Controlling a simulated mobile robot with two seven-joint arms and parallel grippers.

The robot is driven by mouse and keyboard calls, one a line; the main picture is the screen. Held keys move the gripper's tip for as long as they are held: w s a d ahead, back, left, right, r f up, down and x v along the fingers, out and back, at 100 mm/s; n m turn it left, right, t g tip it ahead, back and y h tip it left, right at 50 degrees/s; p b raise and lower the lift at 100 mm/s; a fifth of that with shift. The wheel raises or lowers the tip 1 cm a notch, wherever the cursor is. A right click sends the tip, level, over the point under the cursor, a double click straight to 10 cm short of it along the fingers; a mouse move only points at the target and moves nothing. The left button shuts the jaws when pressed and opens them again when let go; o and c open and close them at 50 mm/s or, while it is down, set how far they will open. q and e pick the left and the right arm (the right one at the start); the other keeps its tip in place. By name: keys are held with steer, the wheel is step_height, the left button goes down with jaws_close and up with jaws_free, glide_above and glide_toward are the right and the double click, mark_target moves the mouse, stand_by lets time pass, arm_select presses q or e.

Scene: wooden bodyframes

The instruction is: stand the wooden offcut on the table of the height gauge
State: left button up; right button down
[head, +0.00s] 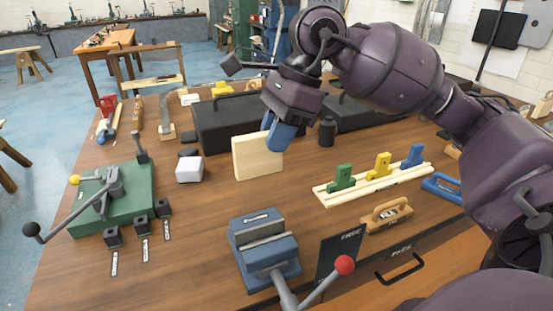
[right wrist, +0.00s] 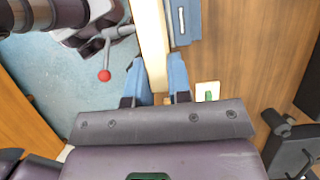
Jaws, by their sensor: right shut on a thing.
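The wooden offcut (head: 257,157) is a flat, pale, squarish block, held upright on edge over the middle of the bench. My right gripper (head: 279,141) is shut on its upper right part with blue fingers. In the right wrist view the offcut (right wrist: 153,40) runs as a narrow pale strip between the two fingers. I cannot tell from the head view whether its lower edge touches the bench. A green-based device (head: 115,197) with a grey lever and yellow knob stands at the left. I cannot tell for sure which device is the height gauge. My left gripper is not in view.
A blue vise (head: 264,247) with a red-knobbed lever (head: 344,265) stands in front. A white block (head: 190,169) lies left of the offcut. Dark cases (head: 228,121) lie behind. A pale rack (head: 375,185) with coloured blocks is at the right. Bare bench lies between.

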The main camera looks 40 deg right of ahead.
mark_target(263, 134)
step_height(263, 134, up, 2)
steer(key=shift+r, duration=0.1)
steer(key=shift+r+p, duration=1.05)
steer(key=shift+r, duration=0.8)
steer(key=shift+r+p, duration=0.4)
steer(key=shift+r, duration=0.9)
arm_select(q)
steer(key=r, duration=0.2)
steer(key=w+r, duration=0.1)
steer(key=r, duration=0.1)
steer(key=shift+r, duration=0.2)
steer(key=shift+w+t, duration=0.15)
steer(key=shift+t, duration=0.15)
